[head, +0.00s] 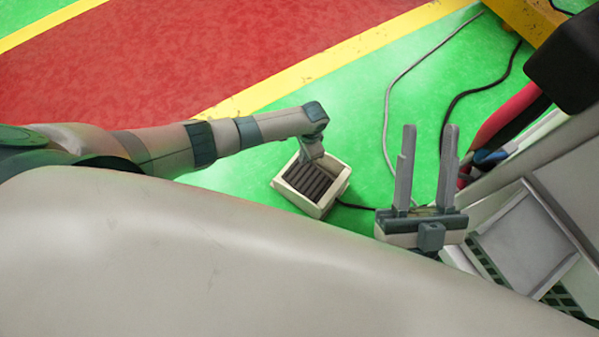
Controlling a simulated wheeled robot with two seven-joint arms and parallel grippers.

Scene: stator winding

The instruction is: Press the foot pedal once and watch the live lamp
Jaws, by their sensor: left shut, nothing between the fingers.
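The foot pedal (305,184) is a cream box with a dark ribbed tread, standing on the green floor in the middle of the head view. My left gripper (314,156) is shut and empty. It points down at the pedal's upper edge; I cannot tell whether it touches the pedal. My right gripper (427,135) is open and empty, to the right of the pedal, with its two fingers pointing up the picture. I cannot make out a live lamp in this view.
A grey cable (388,110) and a black cable (470,92) run over the green floor. A grey bench or cabinet (525,245) with red and black parts stands at the right. A yellow structure (530,18) is at top right. Red floor (190,50) lies clear at upper left.

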